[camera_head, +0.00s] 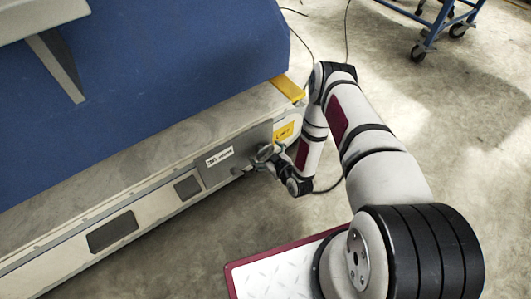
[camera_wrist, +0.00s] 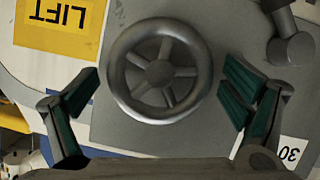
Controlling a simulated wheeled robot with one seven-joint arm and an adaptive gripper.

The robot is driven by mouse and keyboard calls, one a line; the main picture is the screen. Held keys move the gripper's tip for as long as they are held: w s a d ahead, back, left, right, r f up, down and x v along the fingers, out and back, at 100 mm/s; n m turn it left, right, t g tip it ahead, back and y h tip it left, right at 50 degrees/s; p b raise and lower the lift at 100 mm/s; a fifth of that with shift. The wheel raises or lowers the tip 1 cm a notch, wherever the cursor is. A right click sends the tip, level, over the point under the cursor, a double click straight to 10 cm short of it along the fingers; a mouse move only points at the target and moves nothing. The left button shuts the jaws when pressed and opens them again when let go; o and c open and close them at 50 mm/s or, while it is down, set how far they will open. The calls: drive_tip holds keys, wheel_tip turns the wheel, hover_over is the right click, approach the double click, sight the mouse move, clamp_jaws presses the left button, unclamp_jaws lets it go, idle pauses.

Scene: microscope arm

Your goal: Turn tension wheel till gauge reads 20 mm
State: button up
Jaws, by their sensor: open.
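The tension wheel (camera_wrist: 161,70) is a grey metal handwheel with several spokes, on a grey plate (camera_wrist: 110,125). In the wrist view it lies between the green-padded fingers of my gripper (camera_wrist: 160,88). The fingers are open, one on each side, with a gap to the rim. In the head view my gripper (camera_head: 272,160) is at the right end of the machine's side, and it mostly hides the wheel. A white label (camera_wrist: 290,150) showing "30" is partly behind the right finger. I cannot make out a gauge reading.
A yellow LIFT sign (camera_wrist: 62,20) is beside the wheel, and a grey knob or lever end (camera_wrist: 292,48) is at upper right. The machine (camera_head: 120,170) has a blue top (camera_head: 150,80). A blue wheeled cart (camera_head: 440,25) stands behind on open concrete floor (camera_head: 480,110). Cables lie near my arm.

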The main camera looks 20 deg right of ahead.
drive_tip(key=c, duration=1.2)
drive_tip(key=shift+o, duration=0.2)
drive_tip(key=shift+d+m, duration=0.1)
drive_tip(key=shift+m, duration=0.2)
drive_tip(key=m+y, duration=0.2)
drive_tip(key=shift+d+m+g, duration=0.15)
drive_tip(key=shift+m+g, duration=0.15)
drive_tip(key=m+y, duration=0.1)
drive_tip(key=m, duration=0.1)
drive_tip(key=m+y, duration=0.1)
drive_tip(key=shift+d+f+m+y, duration=0.15)
drive_tip(key=shift+m+y, duration=0.15)
drive_tip(key=shift+m, duration=0.1)
drive_tip(key=m+y, duration=0.2)
drive_tip(key=m, duration=0.2)
drive_tip(key=shift+f+m+y, duration=0.25)
drive_tip(key=shift+m+y, duration=0.05)
drive_tip(key=shift+y, duration=0.1)
drive_tip(key=m+t+y, duration=0.1)
drive_tip(key=m, duration=0.3)
drive_tip(key=shift+f+m, duration=0.1)
drive_tip(key=shift+m, duration=0.3)
drive_tip(key=shift+w+t+y, duration=0.1)
drive_tip(key=shift+t+y, duration=0.2)
